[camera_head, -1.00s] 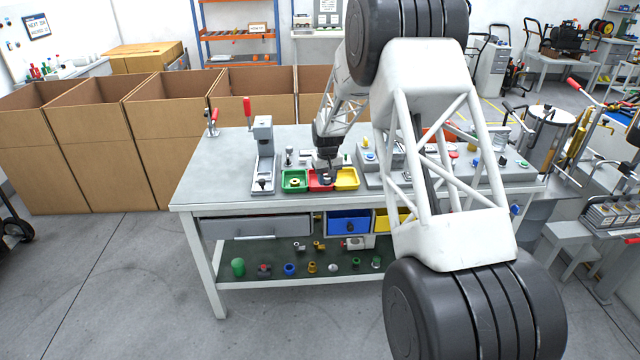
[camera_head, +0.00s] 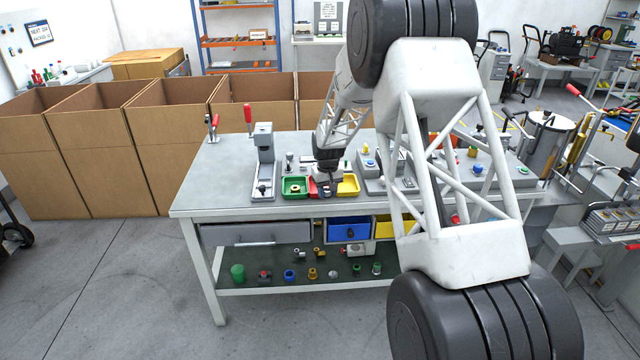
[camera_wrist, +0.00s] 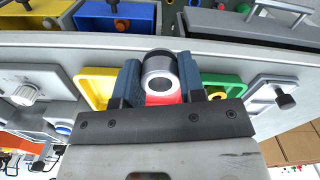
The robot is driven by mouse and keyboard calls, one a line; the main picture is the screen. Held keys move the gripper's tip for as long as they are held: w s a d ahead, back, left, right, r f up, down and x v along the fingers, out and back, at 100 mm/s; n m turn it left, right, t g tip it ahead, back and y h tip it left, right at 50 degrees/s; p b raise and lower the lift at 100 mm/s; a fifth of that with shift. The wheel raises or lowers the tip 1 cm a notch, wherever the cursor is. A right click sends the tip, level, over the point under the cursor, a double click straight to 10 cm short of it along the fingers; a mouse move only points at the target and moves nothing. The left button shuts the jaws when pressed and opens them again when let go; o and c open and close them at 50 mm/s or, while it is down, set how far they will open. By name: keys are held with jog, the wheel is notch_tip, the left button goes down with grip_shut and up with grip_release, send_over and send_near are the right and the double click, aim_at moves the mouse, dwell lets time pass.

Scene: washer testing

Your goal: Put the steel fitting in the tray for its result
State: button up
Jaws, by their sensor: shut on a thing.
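The steel fitting (camera_wrist: 158,62), a short grey cylinder with a round bore, is between the two jaws of my gripper (camera_wrist: 160,82), which is shut on it. Behind it in the wrist view is the red tray (camera_wrist: 165,98). The yellow tray (camera_wrist: 92,82) is to its left and the green tray (camera_wrist: 232,84) to its right. In the head view my gripper (camera_head: 327,184) is down at the red tray (camera_head: 313,189), between the green tray (camera_head: 290,194) and the yellow tray (camera_head: 349,186). Whether the fitting touches the tray floor cannot be told.
A brass-coloured piece (camera_head: 295,188) lies in the green tray. A press-like stand (camera_head: 264,165) is left of the trays, and a grey test panel (camera_head: 372,182) is to their right. The bench top (camera_head: 215,180) is clear at left.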

jog(key=w, duration=0.5)
jog(key=w+a+f, duration=0.1)
jog(key=w, duration=0.9)
jog(key=shift+w+a+f, duration=0.1)
jog(key=shift+a+f, duration=0.05)
jog(key=shift+f, duration=0.05)
jog(key=shift+f, duration=0.1)
jog(key=shift+f, duration=1.65)
jog(key=shift+f, duration=0.15)
jog(key=o, duration=0.7)
notch_tip(320, 180, up, 12)
jog(key=shift+r, duration=0.2)
